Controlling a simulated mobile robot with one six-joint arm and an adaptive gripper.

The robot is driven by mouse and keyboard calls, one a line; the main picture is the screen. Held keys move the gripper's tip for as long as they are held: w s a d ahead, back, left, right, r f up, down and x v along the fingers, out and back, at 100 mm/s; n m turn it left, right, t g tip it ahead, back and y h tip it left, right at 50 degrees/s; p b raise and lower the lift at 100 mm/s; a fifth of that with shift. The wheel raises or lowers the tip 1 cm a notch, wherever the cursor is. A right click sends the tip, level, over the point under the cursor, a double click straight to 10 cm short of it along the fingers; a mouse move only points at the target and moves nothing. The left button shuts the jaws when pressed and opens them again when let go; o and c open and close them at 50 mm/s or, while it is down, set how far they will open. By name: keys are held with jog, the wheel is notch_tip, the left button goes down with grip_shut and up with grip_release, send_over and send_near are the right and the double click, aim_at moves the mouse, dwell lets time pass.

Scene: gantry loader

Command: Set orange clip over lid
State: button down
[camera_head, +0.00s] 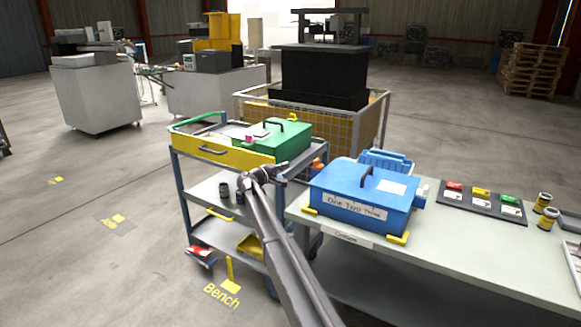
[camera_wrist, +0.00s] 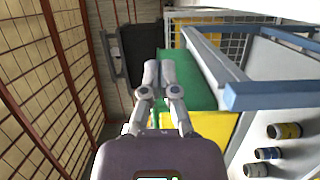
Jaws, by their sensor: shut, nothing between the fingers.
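My gripper (camera_head: 268,172) is shut and empty, in front of the cart's right end in the head view. In the wrist view its fingertips (camera_wrist: 159,70) are together, with green and dark shapes behind them. A blue box (camera_head: 350,212) with a lid (camera_head: 345,182), black handle and "One Two Three" label stands on the bench to the right of the gripper. A green box (camera_head: 290,143) with a black handle sits on top of the cart, just beyond the gripper. A small orange-red patch (camera_head: 318,164) shows behind the cart's right end; I cannot tell whether it is the orange clip.
The bench (camera_head: 480,252) carries a dark tray of coloured cards (camera_head: 482,202) and yellow-black cans (camera_head: 543,202). A yellow mesh cage (camera_head: 375,130) stands behind.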

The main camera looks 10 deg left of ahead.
aim_at(314, 163)
jog(key=w+d, duration=0.6)
jog(key=d, duration=0.2)
jog(key=shift+d, duration=0.35)
jog(key=shift+s+d, duration=0.3)
jog(key=shift+d, duration=0.4)
jog(key=shift+s+d, duration=0.25)
jog(key=shift+d, duration=0.4)
jog(key=shift+w+a, duration=0.1)
jog(key=shift+a, duration=0.05)
